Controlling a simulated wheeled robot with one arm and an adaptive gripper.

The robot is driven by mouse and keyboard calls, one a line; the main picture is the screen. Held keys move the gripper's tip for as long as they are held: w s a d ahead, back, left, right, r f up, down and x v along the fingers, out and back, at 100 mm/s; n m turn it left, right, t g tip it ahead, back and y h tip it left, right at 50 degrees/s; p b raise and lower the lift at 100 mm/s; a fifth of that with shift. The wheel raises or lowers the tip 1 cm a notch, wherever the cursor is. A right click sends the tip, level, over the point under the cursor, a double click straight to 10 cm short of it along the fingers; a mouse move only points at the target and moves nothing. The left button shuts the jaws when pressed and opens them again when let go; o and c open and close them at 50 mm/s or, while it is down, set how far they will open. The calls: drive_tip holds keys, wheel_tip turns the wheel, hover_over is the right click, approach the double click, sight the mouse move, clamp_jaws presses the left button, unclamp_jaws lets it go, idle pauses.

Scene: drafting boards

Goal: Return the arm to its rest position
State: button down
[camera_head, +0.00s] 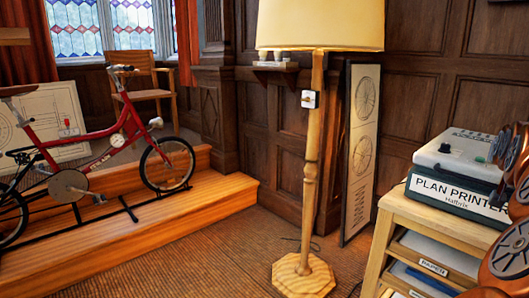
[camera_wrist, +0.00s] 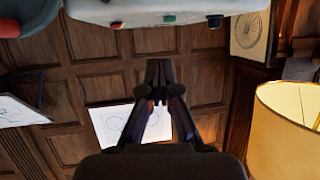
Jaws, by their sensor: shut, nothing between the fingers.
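My gripper (camera_wrist: 158,76) shows in the wrist view, with its dark fingers drawn together and nothing between them. It points toward the wood-panelled wall. In the head view, orange-brown rounded links of my arm (camera_head: 508,255) fill the lower right edge, beside the plan printer. Dark jointed parts above them are cut off by the frame edge, and I cannot clearly make out the fingertips there.
The plan printer (camera_head: 456,190) stands on a wooden drawer cabinet (camera_head: 400,208), close to my arm. A floor lamp (camera_head: 312,170) stands left of it; its shade (camera_wrist: 285,135) shows in the wrist view. A red bicycle (camera_head: 90,165) stands on a wooden platform.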

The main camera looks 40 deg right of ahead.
drive_tip(key=w+a+f+n+t+y+p, duration=0.1)
drive_tip(key=w+a+n+t+y+p, duration=0.2)
drive_tip(key=w+a, duration=0.8)
drive_tip(key=w+a+n+y+p, duration=0.35)
drive_tip(key=w+a+p, duration=0.3)
drive_tip(key=w, duration=0.75)
drive_tip(key=w+a+f+n+y+p, duration=0.1)
drive_tip(key=w+a+n+y+p, duration=0.25)
drive_tip(key=a, duration=0.85)
drive_tip(key=s+a+n+g+y+p, duration=0.3)
drive_tip(key=a+p, duration=0.6)
drive_tip(key=a, duration=1.2)
drive_tip(key=s+a+r+n+g+p, duration=0.1)
drive_tip(key=s+a+n+g+p, duration=0.2)
drive_tip(key=s+a+p, duration=0.3)
drive_tip(key=s+a+g, duration=0.1)
drive_tip(key=s+a, duration=0.2)
drive_tip(key=s, duration=0.2)
drive_tip(key=shift+s+a+r+g+y+p, duration=0.3)
drive_tip(key=shift+s+a+r+g+p, duration=0.05)
drive_tip(key=shift+s+g, duration=0.05)
drive_tip(key=shift+d, duration=0.1)
